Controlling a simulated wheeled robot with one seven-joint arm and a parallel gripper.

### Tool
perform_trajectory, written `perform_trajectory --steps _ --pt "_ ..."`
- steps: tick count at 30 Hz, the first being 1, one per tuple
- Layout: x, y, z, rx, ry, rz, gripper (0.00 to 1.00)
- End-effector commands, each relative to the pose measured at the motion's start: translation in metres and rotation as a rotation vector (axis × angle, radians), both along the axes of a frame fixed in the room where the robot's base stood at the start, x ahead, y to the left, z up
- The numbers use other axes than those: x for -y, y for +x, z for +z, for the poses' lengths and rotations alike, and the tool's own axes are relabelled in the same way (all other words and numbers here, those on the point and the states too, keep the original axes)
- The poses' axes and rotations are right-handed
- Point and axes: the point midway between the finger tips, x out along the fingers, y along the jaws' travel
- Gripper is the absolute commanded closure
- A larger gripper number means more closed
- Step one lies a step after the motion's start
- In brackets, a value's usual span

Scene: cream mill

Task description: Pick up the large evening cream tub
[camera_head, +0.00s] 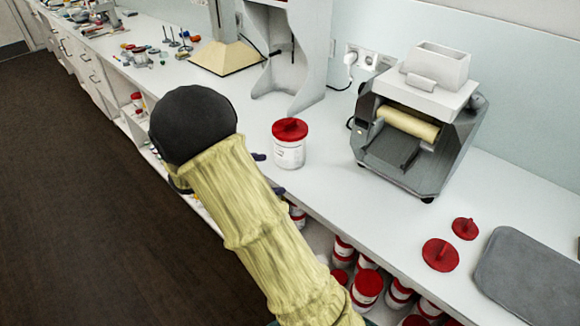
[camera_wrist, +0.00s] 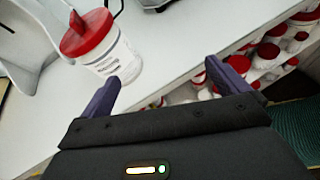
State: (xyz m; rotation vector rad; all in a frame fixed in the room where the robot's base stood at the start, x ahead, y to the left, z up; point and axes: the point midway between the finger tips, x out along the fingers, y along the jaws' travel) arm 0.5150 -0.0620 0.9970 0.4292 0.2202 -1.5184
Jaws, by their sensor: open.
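A white tub with a red knobbed lid and a printed label (camera_head: 289,152) stands upright on the white counter, near its front edge. The tub also shows at the upper left of the wrist view (camera_wrist: 112,58). My gripper (camera_head: 268,173) is open and empty beside the tub, on its front-left side in the head view. In the wrist view my gripper (camera_wrist: 170,72) has its two dark purple fingers wide apart, with the tub ahead of and to the left of the left finger. My yellow-sleeved arm hides much of the gripper in the head view. The label is too small to read.
A grey roller mill (camera_head: 414,125) stands right of the tub. Two loose red lids (camera_head: 440,254) and a grey mat (camera_head: 532,276) lie farther right. A white stand (camera_head: 290,65) rises behind the tub. Several red-lidded tubs (camera_head: 367,286) fill shelves under the counter (camera_head: 345,190).

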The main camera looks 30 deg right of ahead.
Motion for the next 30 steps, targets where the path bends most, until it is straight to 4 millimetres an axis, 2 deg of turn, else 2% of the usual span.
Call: perform_trajectory --steps 1,4,8,20,23,30 --pt "-0.008 0.019 -0.022 -0.028 -0.098 0.064 0.00" --pt "-0.023 0.048 -0.025 -0.062 -0.271 0.160 0.00" --pt "-0.038 0.068 -0.023 -0.077 -0.404 0.225 0.00" --pt "-0.040 0.073 -0.017 -0.078 -0.433 0.237 0.00" --pt "-0.032 0.074 -0.017 -0.079 -0.431 0.234 0.00" --pt "0.007 0.084 -0.017 -0.081 -0.431 0.232 0.00"
